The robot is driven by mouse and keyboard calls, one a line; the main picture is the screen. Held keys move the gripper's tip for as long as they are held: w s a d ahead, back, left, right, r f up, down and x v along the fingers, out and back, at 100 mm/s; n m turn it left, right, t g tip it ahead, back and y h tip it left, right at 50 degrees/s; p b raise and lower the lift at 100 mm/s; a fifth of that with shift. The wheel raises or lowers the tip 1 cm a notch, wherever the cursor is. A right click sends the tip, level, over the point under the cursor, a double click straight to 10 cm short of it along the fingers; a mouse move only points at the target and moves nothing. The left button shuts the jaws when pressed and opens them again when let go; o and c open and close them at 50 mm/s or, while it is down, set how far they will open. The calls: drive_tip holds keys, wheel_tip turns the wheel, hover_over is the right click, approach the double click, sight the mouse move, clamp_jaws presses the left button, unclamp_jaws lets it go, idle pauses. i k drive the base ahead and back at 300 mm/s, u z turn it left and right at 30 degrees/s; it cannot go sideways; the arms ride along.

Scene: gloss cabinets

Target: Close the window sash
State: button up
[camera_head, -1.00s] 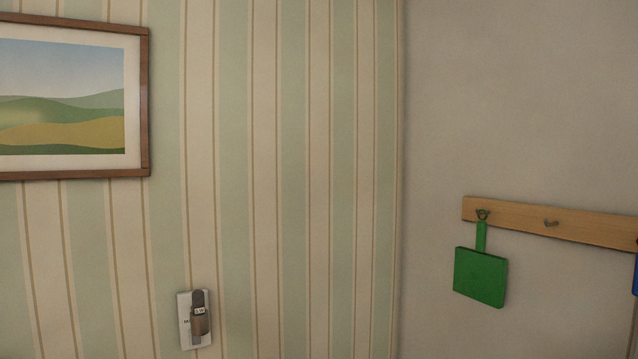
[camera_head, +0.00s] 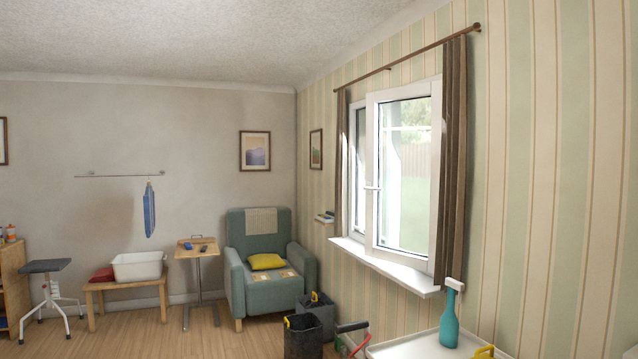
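The window is on the striped wall at the right of the head view. Its white-framed sash (camera_head: 374,188) stands swung into the room, apart from the fixed window frame (camera_head: 350,190). A small handle (camera_head: 372,188) sits on the sash's left upright. Garden greenery shows through the glass. Brown curtains hang at both sides, the right one (camera_head: 453,160) close to the sash. My gripper is not in view.
A white-topped surface (camera_head: 400,350) with a teal spray bottle (camera_head: 449,318) stands below the window at the front right. Dark bins (camera_head: 303,338) stand left of it. A green armchair (camera_head: 262,255) fills the corner. Wooden floor (camera_head: 190,343) is open at the front left.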

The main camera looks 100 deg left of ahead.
sight(375, 101)
drive_tip(key=u, duration=3.4)
drive_tip(key=i, duration=1.85)
drive_tip(key=u, duration=0.65)
drive_tip(key=i, duration=1.7)
drive_tip(key=z, duration=0.65)
drive_tip(key=i, duration=1.9)
drive_tip(key=z, duration=0.6)
